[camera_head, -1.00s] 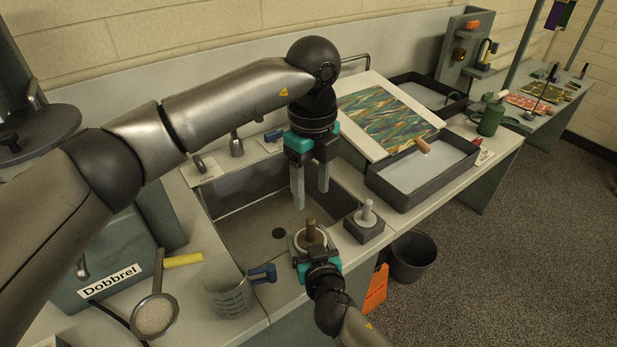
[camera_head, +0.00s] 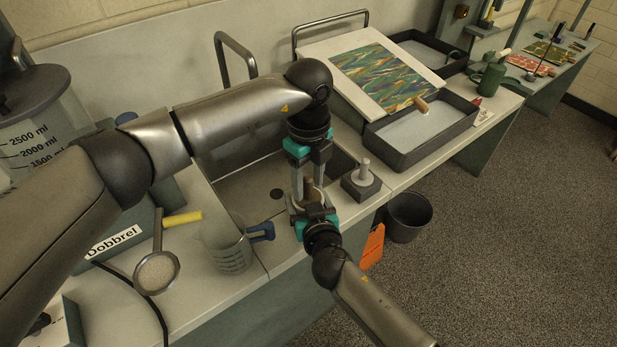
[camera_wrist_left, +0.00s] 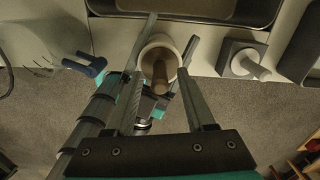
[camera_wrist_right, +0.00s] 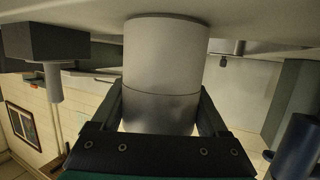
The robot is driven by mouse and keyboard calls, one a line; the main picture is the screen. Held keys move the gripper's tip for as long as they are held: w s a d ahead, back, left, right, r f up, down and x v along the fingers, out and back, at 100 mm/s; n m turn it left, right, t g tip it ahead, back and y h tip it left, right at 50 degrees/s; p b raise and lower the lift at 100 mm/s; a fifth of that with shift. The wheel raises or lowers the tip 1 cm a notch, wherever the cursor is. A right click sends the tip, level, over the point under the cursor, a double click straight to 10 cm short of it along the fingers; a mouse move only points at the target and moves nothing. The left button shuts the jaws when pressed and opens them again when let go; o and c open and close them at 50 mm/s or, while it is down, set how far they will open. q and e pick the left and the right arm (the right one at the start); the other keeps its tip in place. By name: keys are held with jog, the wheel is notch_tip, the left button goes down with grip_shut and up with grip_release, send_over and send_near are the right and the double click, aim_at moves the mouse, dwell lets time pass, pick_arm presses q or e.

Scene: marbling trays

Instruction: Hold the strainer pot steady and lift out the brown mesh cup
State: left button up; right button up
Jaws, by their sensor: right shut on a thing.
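The strainer pot is a pale grey cylinder (camera_wrist_right: 165,70), upright between the fingers of my right gripper (camera_wrist_right: 163,105), which is shut on its sides. The brown mesh cup (camera_wrist_left: 160,72) sits inside the pot; from above I see its brown upright handle within the pale rim. My left gripper (camera_head: 309,182) points straight down over the pot. Its fingers stand apart on either side of the brown handle, with gaps visible in the left wrist view. In the head view the fingers and my right gripper partly hide the pot and cup.
A grey block with a peg (camera_head: 361,186) stands close to the right of the pot. The sink (camera_head: 250,190) lies behind. A dark tray (camera_head: 421,132) is farther right.

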pick_arm(q)
grip_shut()
dwell(0.7)
dwell(1.2)
